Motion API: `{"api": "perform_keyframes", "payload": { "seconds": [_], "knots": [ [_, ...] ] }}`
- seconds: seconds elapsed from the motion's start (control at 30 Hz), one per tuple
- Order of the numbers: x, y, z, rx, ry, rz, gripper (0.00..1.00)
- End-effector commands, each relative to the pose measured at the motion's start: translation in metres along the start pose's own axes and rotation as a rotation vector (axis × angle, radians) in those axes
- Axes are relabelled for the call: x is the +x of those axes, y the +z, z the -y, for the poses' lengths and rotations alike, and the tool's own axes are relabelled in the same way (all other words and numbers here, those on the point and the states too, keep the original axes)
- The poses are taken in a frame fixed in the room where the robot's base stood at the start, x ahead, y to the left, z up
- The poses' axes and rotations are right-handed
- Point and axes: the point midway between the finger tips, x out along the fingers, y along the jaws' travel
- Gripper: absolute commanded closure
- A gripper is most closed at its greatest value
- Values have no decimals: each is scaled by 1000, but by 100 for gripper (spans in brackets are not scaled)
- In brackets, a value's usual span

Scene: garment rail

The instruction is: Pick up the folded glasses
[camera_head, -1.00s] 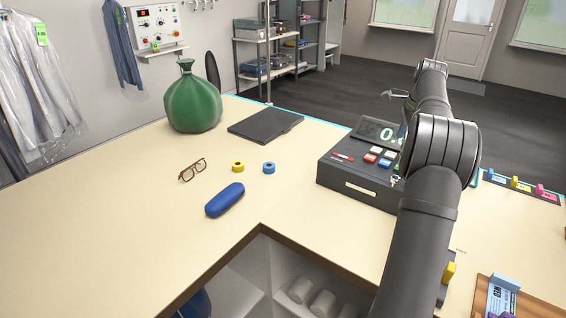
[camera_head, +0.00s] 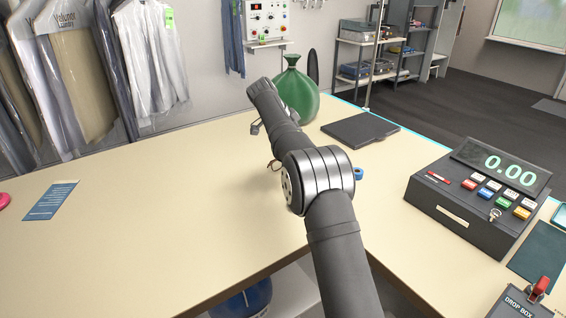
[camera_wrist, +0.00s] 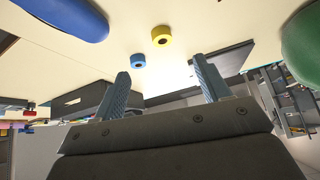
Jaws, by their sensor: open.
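The brown-framed folded glasses (camera_head: 274,165) lie on the cream counter. In the head view only a small bit of them shows beside my arm, which hides the rest. They are not visible in the wrist view. My gripper (camera_head: 257,127) is above the counter near the glasses and in front of the green bag; it looks small and partly hidden here. In the wrist view my gripper (camera_wrist: 163,85) has its two grey-blue fingers wide apart, with nothing between them.
The wrist view shows a blue case (camera_wrist: 62,16), a yellow roll (camera_wrist: 161,35) and a blue roll (camera_wrist: 138,60). A tied green bag (camera_head: 299,95) stands behind. A dark flat folder (camera_head: 360,129) and a cash register (camera_head: 475,195) are to the right. The left counter is largely clear.

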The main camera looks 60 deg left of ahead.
Motion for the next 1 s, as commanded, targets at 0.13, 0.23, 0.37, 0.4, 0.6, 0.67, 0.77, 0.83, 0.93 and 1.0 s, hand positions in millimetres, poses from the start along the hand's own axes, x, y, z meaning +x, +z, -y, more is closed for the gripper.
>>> {"api": "perform_keyframes", "payload": {
  "seconds": [0.13, 0.23, 0.37, 0.4, 0.6, 0.67, 0.77, 0.83, 0.93, 1.0],
  "knots": [
    [-45, 83, 35, -141, -80, -92, 31],
    [-66, 121, 47, -203, -119, -139, 31],
    [-82, 149, 54, -248, -151, -175, 31],
    [-84, 152, 55, -254, -155, -180, 31],
    [-61, 152, 60, -260, -156, -185, 31],
    [-48, 150, 62, -259, -155, -184, 31],
    [-26, 146, 66, -259, -155, -184, 31],
    [-11, 144, 69, -259, -156, -183, 31],
    [8, 140, 72, -258, -156, -183, 31],
    [19, 139, 74, -258, -157, -183, 31]
  ]
}}
